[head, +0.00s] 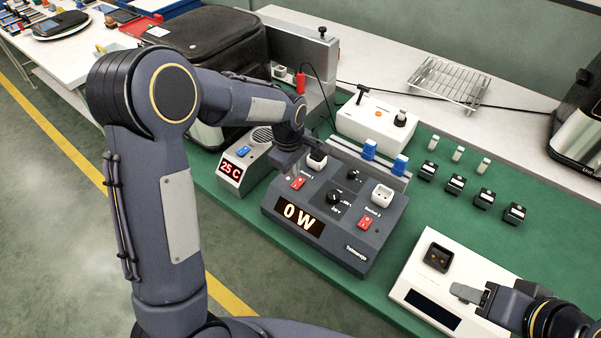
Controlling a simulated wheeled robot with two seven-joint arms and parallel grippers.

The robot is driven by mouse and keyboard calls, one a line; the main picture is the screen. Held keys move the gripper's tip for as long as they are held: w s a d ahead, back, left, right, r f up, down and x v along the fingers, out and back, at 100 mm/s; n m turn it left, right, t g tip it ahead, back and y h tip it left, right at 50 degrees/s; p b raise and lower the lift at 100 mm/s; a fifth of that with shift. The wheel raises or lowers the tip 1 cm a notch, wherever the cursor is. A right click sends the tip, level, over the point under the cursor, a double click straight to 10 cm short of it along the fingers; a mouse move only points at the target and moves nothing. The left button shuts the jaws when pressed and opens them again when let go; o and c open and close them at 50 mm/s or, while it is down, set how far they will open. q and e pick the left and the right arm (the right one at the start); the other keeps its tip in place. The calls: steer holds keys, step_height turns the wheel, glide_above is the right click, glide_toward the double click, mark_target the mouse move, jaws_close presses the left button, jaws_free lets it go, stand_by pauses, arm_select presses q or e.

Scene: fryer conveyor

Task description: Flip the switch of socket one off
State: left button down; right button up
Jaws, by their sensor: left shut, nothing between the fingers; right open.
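The dark grey power box (330,245) stands on the green mat and its display reads 0 W. It has two red switches: the socket one switch (298,183) at the upper left and the socket two switch (366,223) at the right. White socket one (317,160) and white socket two (382,194) are above them. My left gripper (288,171) is shut and empty, pointing down just above and beside the socket one switch; I cannot tell whether it touches. My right gripper (466,293) is open and empty over the white device at lower right.
A box reading 25 C (232,174) stands left of the power box. Blue plugs (400,164) stand behind it, with a white box with a black knob (376,121). Several small black blocks (456,184) are to the right. The white device (422,275) is at lower right.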

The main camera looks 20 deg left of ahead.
arm_select(q)
step_height(320, 180, up, 9)
steer(key=b, duration=0.1)
steer(key=shift+s+a+r, duration=0.2)
steer(key=shift+s, duration=0.25)
steer(key=shift+d, duration=0.1)
